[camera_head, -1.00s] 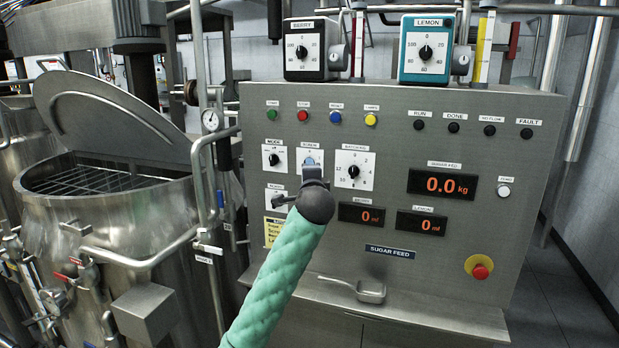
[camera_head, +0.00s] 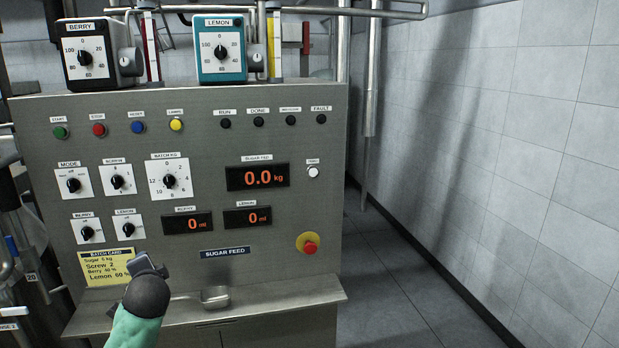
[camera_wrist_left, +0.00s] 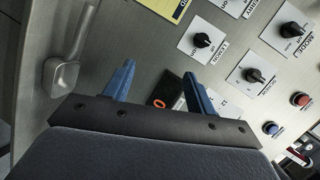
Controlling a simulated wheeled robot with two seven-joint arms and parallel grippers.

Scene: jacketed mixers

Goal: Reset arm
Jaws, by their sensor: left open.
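My left gripper (camera_head: 148,268) is in front of the lower left of the grey control panel (camera_head: 260,135), near the yellow batch card (camera_head: 108,266). In the left wrist view its two blue fingers (camera_wrist_left: 158,85) are spread apart with nothing between them. They point at the panel face, with knobs beyond them and to the right. The mode (camera_head: 73,185), screw (camera_head: 116,181), batch kg (camera_head: 169,180), berry (camera_head: 87,233) and lemon (camera_head: 128,229) knobs are in view and clear of the gripper. My right gripper is in neither view.
A red emergency button (camera_head: 310,247) is at the lower right. Berry (camera_head: 86,52) and lemon (camera_head: 220,48) dial boxes stand on top. Free floor (camera_head: 385,290) lies right of the panel.

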